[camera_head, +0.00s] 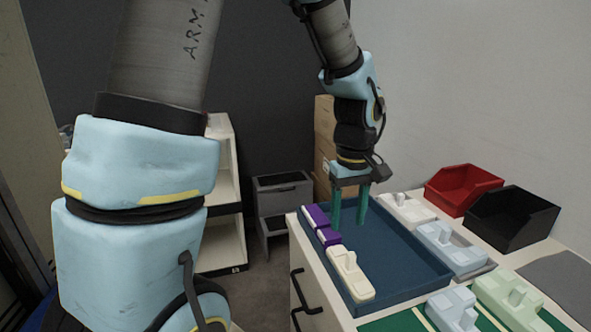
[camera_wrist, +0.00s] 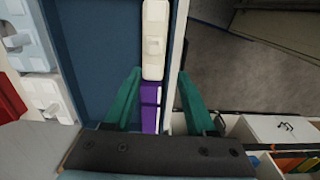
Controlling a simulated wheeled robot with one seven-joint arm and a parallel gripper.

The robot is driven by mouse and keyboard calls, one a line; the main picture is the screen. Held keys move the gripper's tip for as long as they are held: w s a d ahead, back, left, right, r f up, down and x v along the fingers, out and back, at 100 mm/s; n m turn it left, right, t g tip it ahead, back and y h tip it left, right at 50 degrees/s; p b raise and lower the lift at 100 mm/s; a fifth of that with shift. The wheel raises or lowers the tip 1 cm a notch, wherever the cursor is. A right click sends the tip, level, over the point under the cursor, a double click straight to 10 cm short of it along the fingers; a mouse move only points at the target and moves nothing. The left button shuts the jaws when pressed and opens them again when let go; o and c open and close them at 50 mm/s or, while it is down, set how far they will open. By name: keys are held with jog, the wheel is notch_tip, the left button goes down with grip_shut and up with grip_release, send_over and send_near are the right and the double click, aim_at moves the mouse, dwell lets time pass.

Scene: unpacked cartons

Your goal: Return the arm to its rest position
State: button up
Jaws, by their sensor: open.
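My gripper (camera_head: 349,206) has two green fingers and hangs from the arm, pointing down over the far part of a blue tray (camera_head: 388,250). The fingers are apart with nothing between them in the head view. In the wrist view my gripper (camera_wrist: 160,90) also shows spread fingers, with a purple piece (camera_wrist: 150,108) and a cream piece (camera_wrist: 155,40) lying below and beyond them. The purple pieces (camera_head: 322,226) and the cream piece (camera_head: 350,274) lie along the tray's left side. How high the fingertips are above the tray I cannot tell.
A red bin (camera_head: 462,186) and a black bin (camera_head: 512,217) stand at the back right. White (camera_head: 406,208), light blue (camera_head: 450,248) and pale green (camera_head: 508,296) pieces sit right of the tray. Cardboard boxes (camera_head: 324,145) are stacked behind. The tray's middle is clear.

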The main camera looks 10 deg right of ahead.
jog(key=a+m+t, duration=0.1)
jog(key=a+m, duration=0.2)
jog(key=a, duration=2.1)
jog(key=shift+w+r+t, duration=0.15)
jog(key=shift+w+t, duration=0.1)
jog(key=shift+t, duration=0.05)
